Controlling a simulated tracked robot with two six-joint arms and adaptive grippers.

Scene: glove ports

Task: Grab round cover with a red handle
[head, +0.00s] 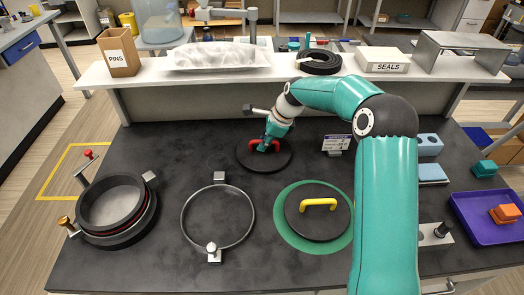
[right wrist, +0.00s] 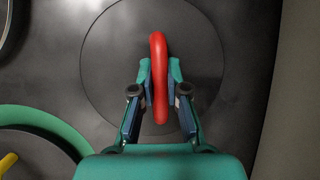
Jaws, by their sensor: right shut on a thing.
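The round cover (head: 284,161) is a flat black disc with a red handle (head: 277,145). It lies on the dark bench top, behind the yellow-handled cover. In the right wrist view the cover (right wrist: 108,70) shows as a wide dark disc with the red handle (right wrist: 158,60) standing across its middle. My right gripper (head: 267,146) has come down over the handle. In the right wrist view my right gripper (right wrist: 160,84) has one finger on each side of the handle, shut on it. The cover seems to rest on the bench. My left gripper does not show.
A black cover with a yellow handle (head: 318,205) lies on a green ring (head: 283,228). A clamp ring (head: 184,225) and a black port ring (head: 84,227) are to the left. A shelf (head: 145,77) with boxes runs along the back. A purple tray (head: 478,226) is at right.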

